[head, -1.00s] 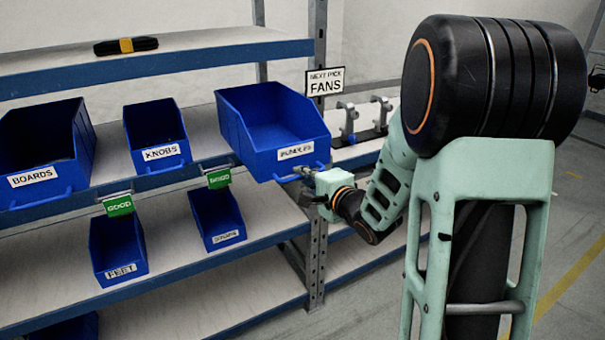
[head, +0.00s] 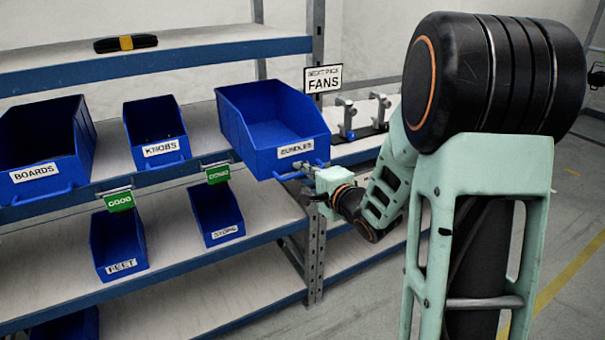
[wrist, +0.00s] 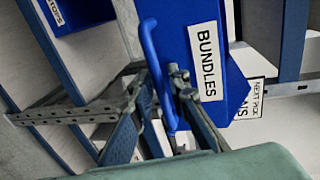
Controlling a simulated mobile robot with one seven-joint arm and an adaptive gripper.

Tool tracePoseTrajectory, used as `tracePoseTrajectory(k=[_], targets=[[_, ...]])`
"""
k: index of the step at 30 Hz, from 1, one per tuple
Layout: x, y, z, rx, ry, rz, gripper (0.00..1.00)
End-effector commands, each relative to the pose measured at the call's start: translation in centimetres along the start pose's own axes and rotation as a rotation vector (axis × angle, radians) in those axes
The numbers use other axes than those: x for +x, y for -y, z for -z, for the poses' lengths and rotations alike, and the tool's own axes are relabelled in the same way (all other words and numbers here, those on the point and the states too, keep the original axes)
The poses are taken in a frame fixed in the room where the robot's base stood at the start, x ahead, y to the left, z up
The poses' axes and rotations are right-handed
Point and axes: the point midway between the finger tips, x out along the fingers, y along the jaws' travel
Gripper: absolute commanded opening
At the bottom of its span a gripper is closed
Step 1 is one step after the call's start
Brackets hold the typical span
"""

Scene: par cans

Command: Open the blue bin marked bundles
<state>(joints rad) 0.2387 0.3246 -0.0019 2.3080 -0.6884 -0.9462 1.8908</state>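The blue bin marked BUNDLES (head: 262,118) sits on the middle shelf, its front standing out past the shelf edge. Its open top faces up. In the wrist view its front face and label (wrist: 207,62) fill the upper right, turned sideways. The bin's blue bar handle (wrist: 150,45) runs down between the fingers of my gripper (wrist: 166,78). The fingers are close together on either side of the handle and look shut on it; the exact contact is partly hidden. In the head view my gripper (head: 312,172) is at the bin's front right, below the label.
The BOARDS bin (head: 38,150) and KNOBS bin (head: 155,130) stand to the left on the same shelf. Smaller blue bins (head: 216,212) sit on the shelf below. A shelf upright (head: 317,240) and a FANS sign (head: 323,78) are close by my gripper. Open floor lies to the right.

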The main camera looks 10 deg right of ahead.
Motion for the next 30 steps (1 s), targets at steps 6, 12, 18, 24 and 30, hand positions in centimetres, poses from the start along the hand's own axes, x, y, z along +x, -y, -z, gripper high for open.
tracePoseTrajectory(k=[6,12,18,24,30], targets=[[-1.7,0.1,0.2,0.0,-0.004,0.0,0.15],[-5.0,0.1,0.1,0.0,-0.004,0.001,0.15],[-7.2,0.0,0.1,-0.001,-0.001,0.001,0.15],[-7.5,0.0,0.0,0.0,-0.001,0.001,0.15],[-7.5,0.0,-0.1,-0.001,0.001,0.001,0.15]])
